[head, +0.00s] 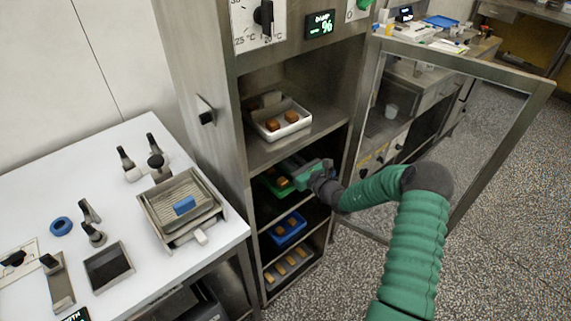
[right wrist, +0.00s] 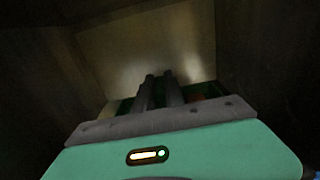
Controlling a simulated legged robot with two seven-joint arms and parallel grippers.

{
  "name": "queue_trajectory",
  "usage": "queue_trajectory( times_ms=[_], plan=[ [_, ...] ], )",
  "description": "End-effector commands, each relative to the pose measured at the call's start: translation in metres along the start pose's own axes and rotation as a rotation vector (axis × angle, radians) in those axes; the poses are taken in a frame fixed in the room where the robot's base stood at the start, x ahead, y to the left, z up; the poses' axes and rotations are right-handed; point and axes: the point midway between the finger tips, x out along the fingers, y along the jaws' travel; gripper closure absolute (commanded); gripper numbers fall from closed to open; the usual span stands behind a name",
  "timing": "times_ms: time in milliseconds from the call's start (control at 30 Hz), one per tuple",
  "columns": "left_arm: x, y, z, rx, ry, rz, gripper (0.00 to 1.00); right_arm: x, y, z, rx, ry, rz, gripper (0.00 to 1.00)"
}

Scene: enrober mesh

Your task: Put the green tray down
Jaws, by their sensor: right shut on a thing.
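The green tray (head: 269,187) is inside the tall steel cabinet, at the shelf level between the white tray and the blue tray, with small brown pieces in it. My right gripper (head: 293,172) reaches into the cabinet from the right and is shut on the green tray; the hand hides part of it. In the right wrist view, the dark fingers (right wrist: 160,84) lie close together, with slivers of the green tray (right wrist: 113,107) beside them. Whether the tray rests on the shelf or hangs just above it I cannot tell. My left gripper is not in view.
The white tray (head: 281,121) with brown pieces stands on the shelf above. The blue tray (head: 289,230) stands below, with more pieces on the bottom level. The framed glass door (head: 545,90) stands open at right. A white table (head: 110,170) with tools is at left.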

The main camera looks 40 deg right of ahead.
Motion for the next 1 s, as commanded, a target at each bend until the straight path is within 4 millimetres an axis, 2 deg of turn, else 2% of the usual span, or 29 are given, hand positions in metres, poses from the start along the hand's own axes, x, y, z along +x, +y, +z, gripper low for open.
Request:
queue_trajectory(
  times_ms=[133,300,567,600,733,1000],
  plan=[
    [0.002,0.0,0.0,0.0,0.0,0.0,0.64,0.013,-0.005,0.0,-0.002,-0.004,0.0,1.0],
    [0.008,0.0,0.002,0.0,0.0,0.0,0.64,0.013,-0.004,-0.033,0.001,-0.001,0.001,1.0],
    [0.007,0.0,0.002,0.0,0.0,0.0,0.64,0.012,-0.005,-0.036,-0.001,-0.001,0.0,1.0],
    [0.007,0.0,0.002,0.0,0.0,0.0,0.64,0.012,-0.005,-0.037,-0.001,0.001,0.0,0.82],
    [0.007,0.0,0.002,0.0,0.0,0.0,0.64,0.012,-0.005,-0.036,0.0,0.001,0.0,0.65],
    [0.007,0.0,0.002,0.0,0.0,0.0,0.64,0.012,-0.005,-0.036,-0.001,0.001,0.0,0.64]
  ],
)
